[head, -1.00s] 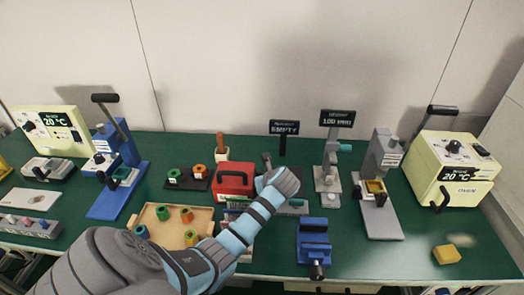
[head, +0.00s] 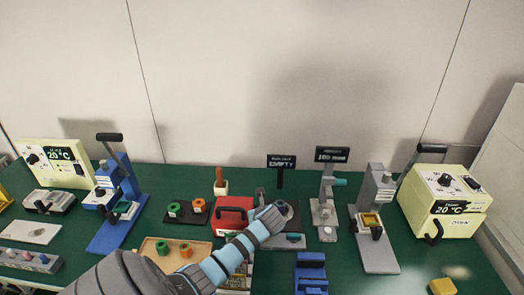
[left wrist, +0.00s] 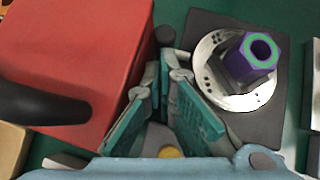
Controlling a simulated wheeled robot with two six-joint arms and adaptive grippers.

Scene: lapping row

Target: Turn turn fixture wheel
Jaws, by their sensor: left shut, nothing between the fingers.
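In the left wrist view a pale round disc (left wrist: 213,82) with dark holes lies on a dark square block (left wrist: 272,122). A purple hexagonal piece (left wrist: 250,60) with a green ring on its end stands on the disc. I cannot tell for sure that this disc is the fixture wheel. My left gripper (left wrist: 167,72) is shut and empty, between the red box and the disc, apart from the hexagonal piece. In the head view my left gripper (head: 272,217) is over the middle of the bench and hides part of the fixture. My right gripper is not in view.
A red box (head: 233,214) with a dark handle stands just left of my left gripper; it also shows in the left wrist view (left wrist: 75,45). A blue vise (head: 311,274) is at the front right. A tray (head: 150,248) with coloured rings lies under my arm's left side.

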